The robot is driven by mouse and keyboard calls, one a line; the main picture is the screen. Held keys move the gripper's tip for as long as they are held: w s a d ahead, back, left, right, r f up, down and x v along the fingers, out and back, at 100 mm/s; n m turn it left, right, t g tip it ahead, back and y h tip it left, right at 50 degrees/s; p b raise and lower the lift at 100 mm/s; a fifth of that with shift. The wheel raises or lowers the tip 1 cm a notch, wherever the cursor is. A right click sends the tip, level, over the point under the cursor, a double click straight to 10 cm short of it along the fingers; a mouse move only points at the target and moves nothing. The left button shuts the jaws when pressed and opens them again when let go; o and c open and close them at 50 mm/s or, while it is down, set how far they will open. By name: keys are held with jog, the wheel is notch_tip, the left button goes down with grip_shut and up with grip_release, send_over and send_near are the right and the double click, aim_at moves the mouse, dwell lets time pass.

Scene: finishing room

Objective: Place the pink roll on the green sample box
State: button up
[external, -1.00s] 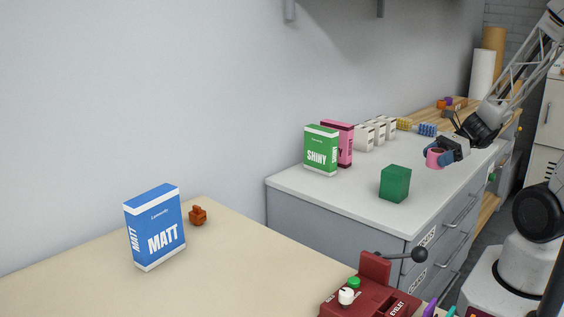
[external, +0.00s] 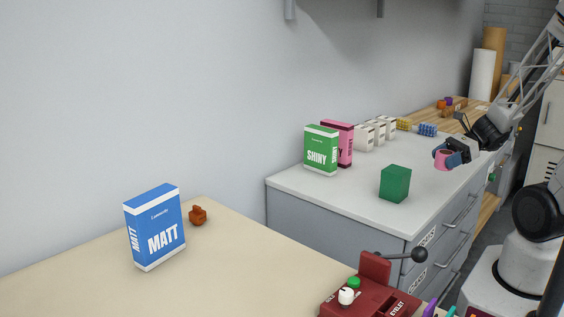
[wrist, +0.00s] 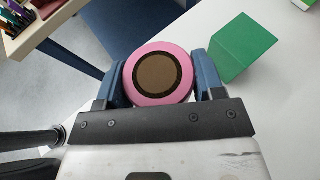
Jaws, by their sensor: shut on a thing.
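The pink roll (wrist: 137,83) has a brown core and sits between the two blue fingers of my gripper (wrist: 160,75) in the wrist view. My gripper is shut on it. In the external view the pink roll (external: 442,160) hangs in my gripper (external: 447,155) above the white counter, right of and behind the green cube-shaped box (external: 395,184). The same green box (wrist: 240,48) shows at the upper right of the wrist view, apart from the roll. Its top looks bare. Another green box (external: 321,151), marked SHINY, stands upright further back on the counter.
A pink box (external: 345,142) and several white boxes (external: 374,134) stand along the wall. A beige table (external: 80,275) in front holds a blue MATT box (external: 155,228) and a red device (external: 368,296). The white counter (external: 330,195) is clear around the cube-shaped box.

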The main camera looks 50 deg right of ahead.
send_over(397, 170)
jog(key=shift+f, duration=0.75)
jog(key=shift+f, duration=1.75)
jog(key=shift+f, duration=0.1)
jog(key=o, duration=1)
jog(key=shift+c, duration=0.2)
jog(key=shift+d, duration=0.1)
jog(key=v, duration=1.2)
